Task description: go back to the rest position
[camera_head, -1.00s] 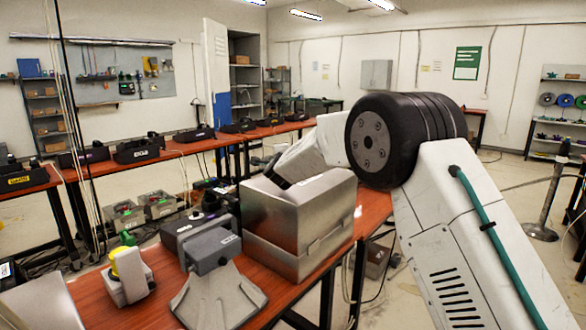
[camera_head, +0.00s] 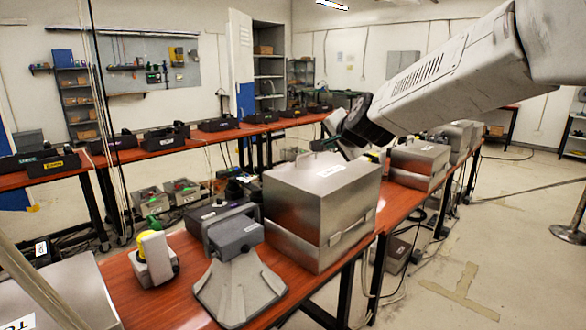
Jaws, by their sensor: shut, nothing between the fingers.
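My arm (camera_head: 450,75) comes in from the upper right and slants down to the left. Its dark joint (camera_head: 368,122) is above and behind the large metal box (camera_head: 322,195). A pale wrist part shows just past the joint, at the box's back top edge. The fingers of my gripper cannot be made out; the box and the arm hide that area. A grey device on a flared stand (camera_head: 235,235) and a small white and yellow device (camera_head: 155,258) stand on the near table (camera_head: 185,300), left of the box.
More metal boxes (camera_head: 418,165) stand farther along the table to the right. A grey box (camera_head: 65,290) is at the near left corner. A row of black devices (camera_head: 165,139) lines the back tables. Open floor (camera_head: 490,240) lies to the right.

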